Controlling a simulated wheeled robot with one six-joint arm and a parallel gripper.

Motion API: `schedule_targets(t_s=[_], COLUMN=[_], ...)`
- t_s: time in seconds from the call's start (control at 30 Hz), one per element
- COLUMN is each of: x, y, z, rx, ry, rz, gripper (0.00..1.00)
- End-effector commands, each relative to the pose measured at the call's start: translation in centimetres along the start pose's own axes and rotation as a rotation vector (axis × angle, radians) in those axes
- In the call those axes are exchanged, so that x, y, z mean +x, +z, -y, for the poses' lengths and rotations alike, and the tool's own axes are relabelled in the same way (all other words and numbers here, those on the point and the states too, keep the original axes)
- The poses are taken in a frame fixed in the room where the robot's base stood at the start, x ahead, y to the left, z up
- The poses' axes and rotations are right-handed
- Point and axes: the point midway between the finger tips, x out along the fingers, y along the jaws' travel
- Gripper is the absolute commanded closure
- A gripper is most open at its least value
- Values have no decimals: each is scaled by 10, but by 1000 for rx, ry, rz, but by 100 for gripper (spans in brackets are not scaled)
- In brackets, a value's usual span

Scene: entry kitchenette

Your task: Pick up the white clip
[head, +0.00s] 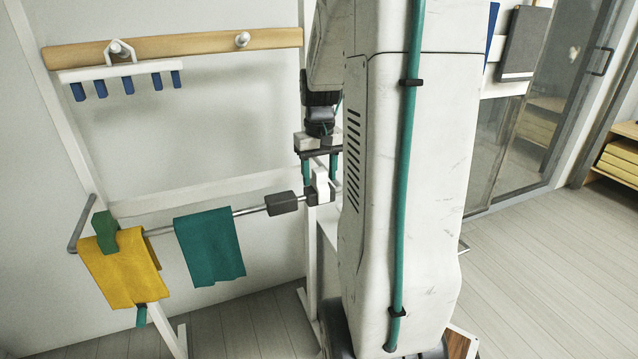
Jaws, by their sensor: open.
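The white clip (321,186) sits upright on the metal rail (248,210), near the rail's right end. My gripper (320,172) is directly above and around the top of the clip, pointing down. Its two teal fingers are open, one on each side of the clip. I cannot tell whether either finger touches it. My own arm and column hide what lies just to the right of the clip.
A dark grey block (281,203) is on the rail left of the clip. A teal cloth (210,246) and a yellow cloth (124,268) with a green clip (104,232) hang further left. A wooden peg board (190,46) with a blue-tipped rack (122,72) is above.

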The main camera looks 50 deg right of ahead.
Motion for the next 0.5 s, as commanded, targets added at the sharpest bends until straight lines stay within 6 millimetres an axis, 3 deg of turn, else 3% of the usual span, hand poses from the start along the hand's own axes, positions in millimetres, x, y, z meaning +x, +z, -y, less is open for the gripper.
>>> schedule_targets(t_s=[0.17, 0.33, 0.5], x=[0, -1, -1], y=[0, 0, 0], z=[0, 0, 0], rx=[0, 0, 0], ry=[0, 0, 0], rz=[-1, -1, -1], gripper=[50, 97, 100])
